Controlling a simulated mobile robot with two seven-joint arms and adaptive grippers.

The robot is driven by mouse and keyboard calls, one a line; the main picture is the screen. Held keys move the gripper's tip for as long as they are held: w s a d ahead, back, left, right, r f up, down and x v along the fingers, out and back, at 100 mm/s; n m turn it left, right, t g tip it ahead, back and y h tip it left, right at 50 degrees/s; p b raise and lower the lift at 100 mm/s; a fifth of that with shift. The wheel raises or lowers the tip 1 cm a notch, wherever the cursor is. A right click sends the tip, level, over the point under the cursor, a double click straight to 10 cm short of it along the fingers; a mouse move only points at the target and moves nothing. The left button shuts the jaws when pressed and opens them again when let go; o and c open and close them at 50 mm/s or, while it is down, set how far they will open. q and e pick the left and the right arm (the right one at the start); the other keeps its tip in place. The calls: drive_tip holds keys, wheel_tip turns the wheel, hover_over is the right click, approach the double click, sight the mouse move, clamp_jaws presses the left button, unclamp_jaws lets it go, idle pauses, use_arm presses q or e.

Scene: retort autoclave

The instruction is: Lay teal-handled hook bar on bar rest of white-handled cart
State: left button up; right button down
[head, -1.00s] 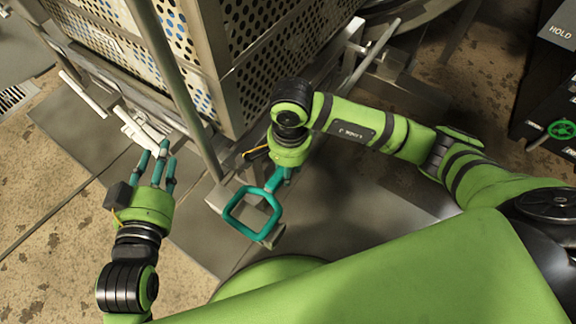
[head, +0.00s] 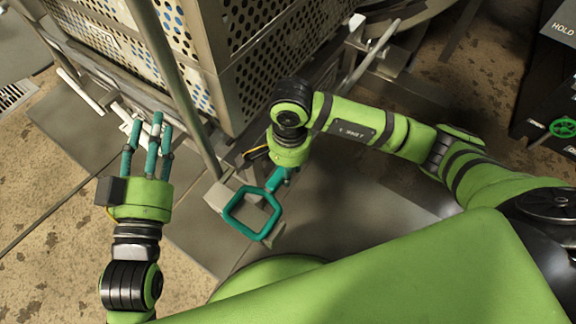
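The teal-handled hook bar (head: 236,215) shows as a teal square loop handle; its bar is mostly hidden. My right gripper (head: 279,180) reaches down to the upper right corner of that handle, and its fingers look closed on it. The handle hangs over a pale grey metal end piece; I cannot tell whether they touch. My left gripper (head: 148,138) has its fingers apart and empty, in front of white bars (head: 86,98) that look like the cart's white handle. The cart's perforated basket (head: 275,55) stands behind both grippers. I cannot make out the bar rest clearly.
A grey upright post (head: 172,85) stands at the cart's near corner between my arms. A dark cabinet with a green handwheel (head: 563,128) stands at the right. The stained floor at the lower left is clear.

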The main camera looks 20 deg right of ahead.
drive_tip(key=shift+w, duration=0.1)
drive_tip(key=shift+f+b, duration=0.25)
drive_tip(key=shift+b, duration=0.05)
idle(0.7)
drive_tip(key=c, duration=0.8)
unclamp_jaws()
drive_tip(key=shift+f, duration=0.1)
drive_tip(key=r, duration=1.2)
drive_tip(key=shift+d+r, duration=0.1)
drive_tip(key=shift+d, duration=0.1)
